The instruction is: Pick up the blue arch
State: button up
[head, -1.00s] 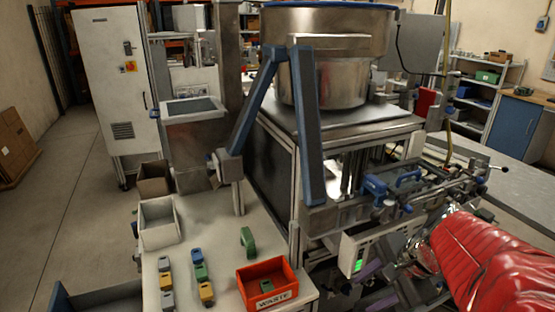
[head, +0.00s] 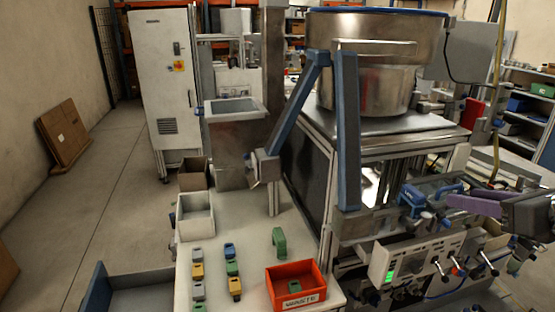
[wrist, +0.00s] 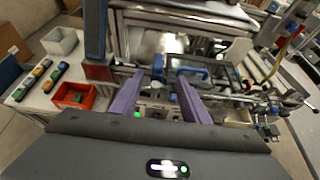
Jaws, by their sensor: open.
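A blue arch-shaped piece (wrist: 192,72) shows in the wrist view on the machine's front, just beyond the right fingertip. In the head view blue parts, likely including this arch (head: 448,188), sit on the machine at right; their outlines blend together. My gripper (wrist: 160,78) has two purple fingers spread apart with nothing between them. In the head view a purple finger (head: 474,204) points left at the right edge, near the blue parts. The gap to the arch is hard to judge.
A green arch (head: 279,242) stands on the white table beside a red waste bin (head: 318,285). Several small coloured blocks (head: 230,268) stand in rows left of it. Metal rods and a control box (head: 405,262) crowd the machine's front.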

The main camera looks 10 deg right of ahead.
jog(key=shift+f, duration=0.1)
send_near(416, 192)
jog(key=shift+d+x, duration=0.2)
jog(key=shift+x, duration=1.25)
jog(key=shift+w, duration=0.1)
jog(key=shift+x, duration=2.55)
jog(key=shift+a, duration=0.15)
jog(key=shift+c, duration=0.5)
grip_shut()
